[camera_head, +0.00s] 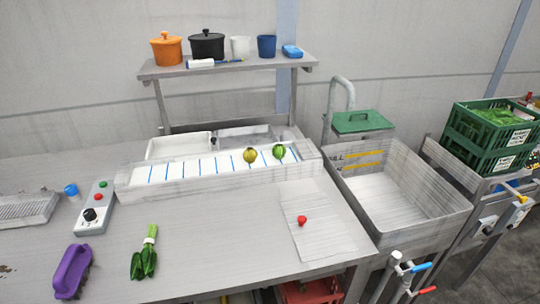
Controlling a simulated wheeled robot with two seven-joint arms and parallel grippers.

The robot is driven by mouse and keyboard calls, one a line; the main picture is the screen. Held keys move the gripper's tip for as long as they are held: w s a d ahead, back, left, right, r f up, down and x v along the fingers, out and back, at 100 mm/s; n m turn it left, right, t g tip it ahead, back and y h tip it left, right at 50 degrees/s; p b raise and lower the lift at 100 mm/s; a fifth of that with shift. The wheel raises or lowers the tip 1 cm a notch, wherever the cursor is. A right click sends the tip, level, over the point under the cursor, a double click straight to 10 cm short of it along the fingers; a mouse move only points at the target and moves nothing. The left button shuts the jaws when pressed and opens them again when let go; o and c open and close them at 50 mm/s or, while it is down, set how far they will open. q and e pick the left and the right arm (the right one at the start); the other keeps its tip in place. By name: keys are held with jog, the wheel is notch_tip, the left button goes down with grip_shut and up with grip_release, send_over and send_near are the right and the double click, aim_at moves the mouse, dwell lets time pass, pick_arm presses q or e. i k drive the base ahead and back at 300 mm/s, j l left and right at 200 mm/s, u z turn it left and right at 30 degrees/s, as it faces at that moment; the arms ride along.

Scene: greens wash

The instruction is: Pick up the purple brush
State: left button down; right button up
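The purple brush (72,271) lies on the steel worktop near the front left corner of the view. It has a thick purple back, with what look like bristles along its right side. Nothing touches it. Neither of my grippers shows in the head view.
A bunch of greens (145,256) lies right of the brush. A control box (96,209) with knob and buttons stands behind it, beside a blue cap (71,190). A steel sink (400,192) is at the right. The worktop (215,245) is clear in the middle.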

aim_at(73, 266)
jog(key=u, duration=1.65)
